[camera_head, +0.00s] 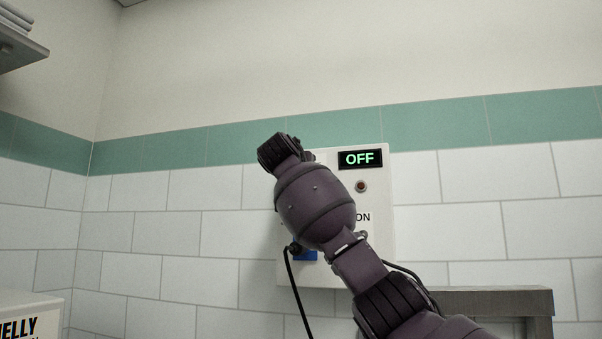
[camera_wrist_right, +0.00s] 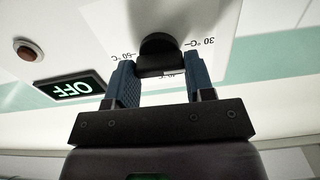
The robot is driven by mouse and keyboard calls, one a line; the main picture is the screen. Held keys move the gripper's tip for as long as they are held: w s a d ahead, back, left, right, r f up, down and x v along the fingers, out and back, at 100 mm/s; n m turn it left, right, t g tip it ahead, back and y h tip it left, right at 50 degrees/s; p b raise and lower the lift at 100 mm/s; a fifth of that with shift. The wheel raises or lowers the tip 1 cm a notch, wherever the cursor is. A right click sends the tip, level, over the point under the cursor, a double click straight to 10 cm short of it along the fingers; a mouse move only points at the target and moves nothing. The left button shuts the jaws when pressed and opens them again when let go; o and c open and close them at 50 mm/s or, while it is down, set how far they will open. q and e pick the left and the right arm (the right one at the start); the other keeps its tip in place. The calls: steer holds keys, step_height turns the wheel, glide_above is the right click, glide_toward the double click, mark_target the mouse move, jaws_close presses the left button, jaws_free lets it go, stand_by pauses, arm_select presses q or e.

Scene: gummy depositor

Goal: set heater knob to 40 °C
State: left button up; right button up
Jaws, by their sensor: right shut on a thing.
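The heater knob (camera_wrist_right: 158,45) is a dark round knob with a grip bar on a white control panel (camera_head: 381,225). In the right wrist view, which is upside down, my right gripper (camera_wrist_right: 160,72) has its two blue fingers on either side of the knob's bar and is shut on it. Scale marks reading 50 °C and 30 °C show beside the knob, with a partly hidden 40 between them. Which mark the knob points to cannot be told. In the head view my right arm hides the knob and gripper. My left gripper is not in view.
A green-lit display (camera_head: 360,159) on the panel reads OFF, with a small reddish round button or lamp (camera_head: 361,186) under it. A grey ledge (camera_head: 500,301) stands right of the panel. A white box lettered JELLY (camera_head: 28,305) is at lower left, a shelf (camera_head: 22,52) at upper left.

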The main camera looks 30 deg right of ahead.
arm_select(q)
steer(key=p, duration=0.1)
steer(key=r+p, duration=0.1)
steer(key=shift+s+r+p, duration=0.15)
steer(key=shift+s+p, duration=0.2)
arm_select(e)
steer(key=m, duration=1.7)
steer(key=shift+d+f, duration=0.1)
steer(key=shift+f, duration=0.1)
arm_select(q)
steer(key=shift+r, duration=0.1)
arm_select(e)
steer(key=o, duration=0.9)
steer(key=shift+s+m, duration=0.15)
steer(key=shift+m, duration=0.15)
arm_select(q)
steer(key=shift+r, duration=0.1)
